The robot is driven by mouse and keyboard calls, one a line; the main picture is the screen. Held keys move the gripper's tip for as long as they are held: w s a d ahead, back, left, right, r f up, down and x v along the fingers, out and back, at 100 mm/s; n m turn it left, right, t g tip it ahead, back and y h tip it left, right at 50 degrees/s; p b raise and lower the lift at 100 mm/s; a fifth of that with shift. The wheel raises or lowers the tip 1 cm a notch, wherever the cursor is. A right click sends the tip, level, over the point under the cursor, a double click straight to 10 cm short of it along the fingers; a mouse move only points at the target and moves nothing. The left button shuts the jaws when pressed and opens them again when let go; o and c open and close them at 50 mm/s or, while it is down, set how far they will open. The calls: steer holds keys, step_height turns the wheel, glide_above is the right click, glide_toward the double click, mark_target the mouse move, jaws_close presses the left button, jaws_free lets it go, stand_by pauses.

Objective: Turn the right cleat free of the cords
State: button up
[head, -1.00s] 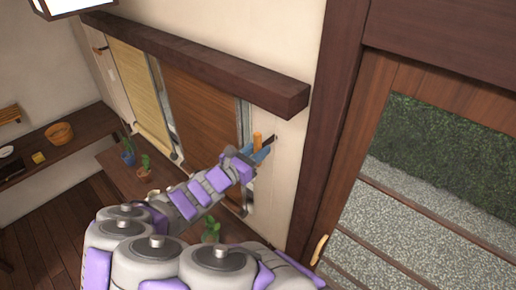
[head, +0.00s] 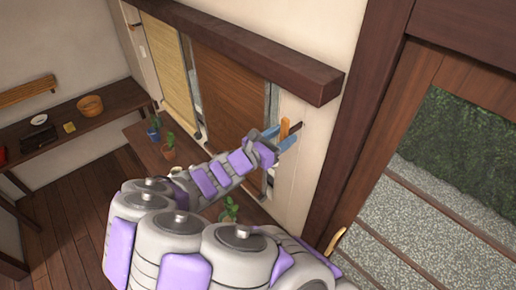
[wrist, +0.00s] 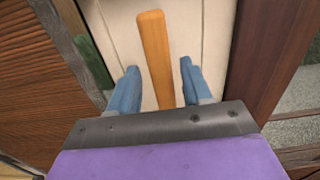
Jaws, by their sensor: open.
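The right cleat (head: 284,128) is an orange-brown wooden bar on the pale wall strip to the right of the brown blind. In the wrist view the cleat (wrist: 156,58) stands between my two blue fingers, with a gap on each side. My gripper (head: 281,136) is open around it, and the fingers (wrist: 158,82) do not visibly touch it. A dark piece shows beside the cleat in the head view. I cannot make out the cords at the cleat in either view.
The brown blind (head: 229,88) and a tan blind (head: 166,65) hang below a dark beam (head: 250,50). Potted plants (head: 168,146) stand on a low wooden shelf below. A dark post (head: 352,130) and a glazed door lie to the right.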

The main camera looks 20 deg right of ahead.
steer(key=b+v, duration=0.2)
steer(key=v, duration=1.5)
steer(key=shift+b, duration=0.4)
steer(key=shift+w, duration=0.1)
steer(key=s+d+f+m+g+y+b, duration=0.6)
steer(key=s+d+f+m+g+b, duration=0.3)
steer(key=s+d+f+m+b, duration=0.35)
steer(key=s+a+f+m+y+b, duration=0.5)
steer(key=s+f+b, duration=0.1)
steer(key=s+f, duration=0.1)
steer(key=s+a+f+m+t+y+b, duration=0.1)
steer(key=s+a+f+m+y+b, duration=0.3)
steer(key=s+a+f+y+b, duration=0.1)
step_height(320, 180, down, 4)
steer(key=shift+s+r+m+y+b, duration=0.15)
steer(key=shift+s+m+y+b, duration=0.3)
steer(key=shift+s, duration=0.55)
